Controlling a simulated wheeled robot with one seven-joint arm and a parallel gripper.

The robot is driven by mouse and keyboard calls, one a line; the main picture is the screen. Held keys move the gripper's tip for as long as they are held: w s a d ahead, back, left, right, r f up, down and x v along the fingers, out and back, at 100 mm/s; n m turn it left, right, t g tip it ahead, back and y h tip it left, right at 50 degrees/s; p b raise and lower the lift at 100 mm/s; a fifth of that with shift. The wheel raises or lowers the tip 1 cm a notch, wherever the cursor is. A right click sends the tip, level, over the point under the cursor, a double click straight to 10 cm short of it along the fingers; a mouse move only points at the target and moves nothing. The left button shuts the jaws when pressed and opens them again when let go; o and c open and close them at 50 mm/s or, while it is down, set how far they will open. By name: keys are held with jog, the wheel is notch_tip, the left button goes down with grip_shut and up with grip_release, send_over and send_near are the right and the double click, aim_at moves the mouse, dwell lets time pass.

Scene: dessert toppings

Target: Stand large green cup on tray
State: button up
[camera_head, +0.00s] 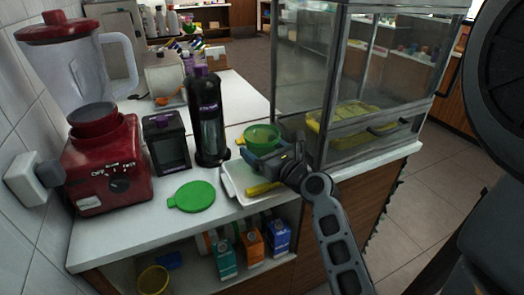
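A green cup (261,133) stands upright at my gripper (262,154), over the back part of a white tray (231,182). The gripper's body hides the cup's lower part and its base. I cannot tell whether the cup touches the tray. The gripper is right against the cup, but its fingertips are too small and covered to show whether they are closed on it. The tray lies on the white counter, and a yellow item (262,188) is at its front right.
A flat green board (193,196) lies left of the tray. A black bottle (208,115), a dark box-shaped appliance (167,142) and a red blender (103,165) stand further left. A glass display case (345,85) is close on the right. Cartons (251,244) sit on the shelf below.

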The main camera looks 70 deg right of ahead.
jog(key=shift+f, duration=0.1)
jog(key=o, duration=0.8)
jog(key=shift+s+a, duration=0.1)
jog(key=shift+s, duration=0.05)
jog(key=b+v, duration=0.2)
jog(key=v, duration=0.8)
jog(key=shift+r+v, duration=0.2)
jog(key=shift+v, duration=0.65)
